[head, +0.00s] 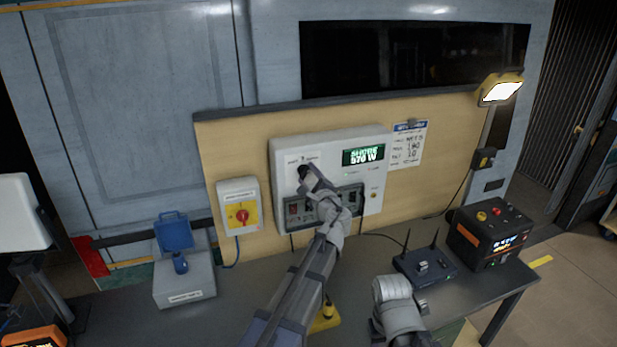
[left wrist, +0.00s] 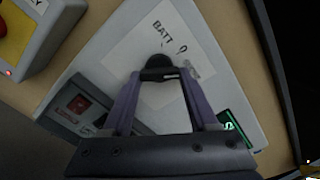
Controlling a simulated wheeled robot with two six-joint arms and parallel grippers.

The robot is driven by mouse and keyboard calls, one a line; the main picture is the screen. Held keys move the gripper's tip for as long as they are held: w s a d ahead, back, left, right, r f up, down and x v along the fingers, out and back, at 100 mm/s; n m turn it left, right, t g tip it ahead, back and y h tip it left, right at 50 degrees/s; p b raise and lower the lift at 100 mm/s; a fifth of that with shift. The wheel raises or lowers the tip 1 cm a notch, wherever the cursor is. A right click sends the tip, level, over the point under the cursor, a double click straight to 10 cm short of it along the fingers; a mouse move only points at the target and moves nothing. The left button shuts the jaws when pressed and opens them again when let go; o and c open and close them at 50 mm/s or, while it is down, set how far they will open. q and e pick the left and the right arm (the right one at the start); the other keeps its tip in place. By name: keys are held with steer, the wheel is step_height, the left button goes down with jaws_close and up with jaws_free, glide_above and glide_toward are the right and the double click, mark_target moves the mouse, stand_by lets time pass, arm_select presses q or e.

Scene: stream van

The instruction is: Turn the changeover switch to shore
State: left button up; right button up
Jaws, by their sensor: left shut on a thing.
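The white power panel (head: 333,145) is mounted on the wooden board. My left gripper (head: 307,176) is at the upper left of the panel, shut on the dark knob of the changeover switch (left wrist: 159,63). In the left wrist view the fingers (left wrist: 160,75) close around the knob, over a white label with "BATT" and "0" legible. The fingers hide part of the knob and label, so the knob's pointing is unclear. The green display (head: 363,155) reads "SHORE" and "570 W". My right arm shows low at the right, but its fingertips cannot be made out.
A yellow box with a red rotary switch (head: 241,215) is left of the panel. A grey box with a blue socket lid (head: 175,232) stands on the bench. A router (head: 423,265) and a black box with buttons (head: 490,232) stand at the right. A lamp (head: 500,91) shines.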

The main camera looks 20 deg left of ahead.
arm_select(q)
steer(key=shift+m, duration=1)
steer(key=o, duration=1.4)
steer(key=v, duration=0.7)
steer(key=shift+s+d, duration=0.25)
steer(key=shift+s, duration=0.1)
steer(key=shift+f, duration=0.1)
